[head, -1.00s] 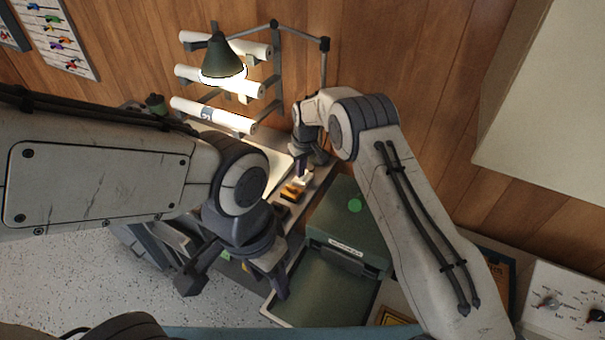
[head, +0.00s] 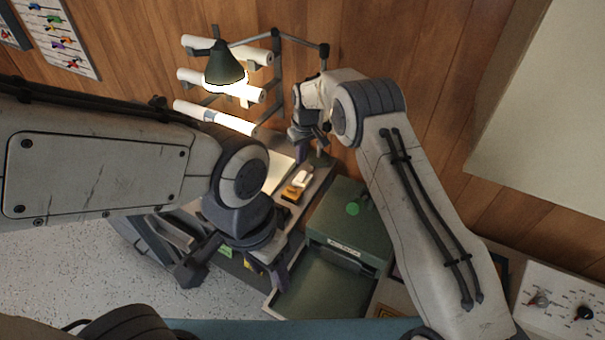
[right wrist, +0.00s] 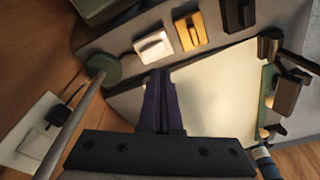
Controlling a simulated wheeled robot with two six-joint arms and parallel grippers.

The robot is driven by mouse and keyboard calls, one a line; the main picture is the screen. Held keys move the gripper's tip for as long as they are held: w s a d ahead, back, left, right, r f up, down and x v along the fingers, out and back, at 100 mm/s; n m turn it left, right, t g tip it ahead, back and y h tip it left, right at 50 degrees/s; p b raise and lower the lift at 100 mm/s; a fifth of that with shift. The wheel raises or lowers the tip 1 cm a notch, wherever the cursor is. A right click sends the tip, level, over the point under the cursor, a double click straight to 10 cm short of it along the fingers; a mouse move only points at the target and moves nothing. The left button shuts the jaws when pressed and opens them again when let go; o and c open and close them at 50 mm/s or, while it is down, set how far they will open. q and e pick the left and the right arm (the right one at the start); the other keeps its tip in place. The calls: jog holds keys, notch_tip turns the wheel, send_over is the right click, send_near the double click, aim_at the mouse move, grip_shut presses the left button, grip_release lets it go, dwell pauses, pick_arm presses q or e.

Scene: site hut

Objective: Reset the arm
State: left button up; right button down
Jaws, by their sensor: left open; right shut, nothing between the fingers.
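My right gripper (head: 312,160) hangs over the bench at the back, close to the wall side of the small blocks. In the right wrist view its fingers (right wrist: 160,78) are together with nothing between them. They show against a pale sheet (right wrist: 215,95), beside a white block (right wrist: 154,47) but apart from it in the picture. My left gripper (head: 233,278) is open and empty, low in front of the bench, left of the open green tray (head: 320,290).
A green box (head: 345,220) stands behind the tray. A yellow block (right wrist: 190,32) and a black block (right wrist: 238,15) stand in line with the white one. A lit green lamp (head: 224,65) and rolled papers (head: 215,118) are at the back wall. Speckled floor (head: 110,270) is clear at lower left.

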dwell(0.3)
jog(key=s+a+r+b, duration=0.1)
jog(key=s+a+r, duration=0.1)
jog(key=s+r, duration=0.7)
jog(key=s+a+r+b, duration=0.15)
jog(key=s+r, duration=0.35)
jog(key=s, duration=0.7)
jog(key=s+d, duration=0.4)
jog(key=s, duration=0.7)
jog(key=s+d+n+g, duration=0.1)
jog(key=s+d, duration=0.3)
jog(key=s, duration=0.7)
jog(key=shift+s+g, duration=0.3)
jog(key=shift+s, duration=0.1)
